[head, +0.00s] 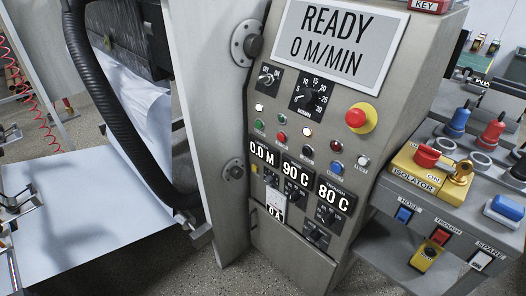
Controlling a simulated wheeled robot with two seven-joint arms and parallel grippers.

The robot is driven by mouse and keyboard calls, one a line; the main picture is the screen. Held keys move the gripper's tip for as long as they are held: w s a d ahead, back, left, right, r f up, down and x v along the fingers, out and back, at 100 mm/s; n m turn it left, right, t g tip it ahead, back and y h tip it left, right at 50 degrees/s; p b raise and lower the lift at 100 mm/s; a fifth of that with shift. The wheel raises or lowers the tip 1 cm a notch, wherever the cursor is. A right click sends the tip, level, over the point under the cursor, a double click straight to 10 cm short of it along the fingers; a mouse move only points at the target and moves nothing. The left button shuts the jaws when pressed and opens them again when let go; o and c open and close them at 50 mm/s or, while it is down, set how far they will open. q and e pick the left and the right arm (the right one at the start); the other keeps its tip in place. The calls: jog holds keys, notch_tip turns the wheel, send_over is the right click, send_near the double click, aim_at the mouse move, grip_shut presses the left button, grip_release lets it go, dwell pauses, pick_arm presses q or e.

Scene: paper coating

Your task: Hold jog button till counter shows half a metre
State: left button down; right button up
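The length counter (262,153) on the slanted grey control panel (330,130) reads 0.0 M. Below the speed dial (309,96) is a row of small push buttons: a green button (259,125), a red button (281,137), a black button (308,151), a blue button (335,167) and a white button (362,160). Their labels are too small to read, so I cannot tell which is jog. The screen (338,42) reads READY, 0 M/MIN. Neither of my grippers can be made out in the head view.
Temperature displays (296,172) read 90 C and 80 C. An isolator box (418,172) and rocker switches stand at right. A black hose (100,95) and white paper web (90,210) are at left.

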grip_shut()
dwell(1.4)
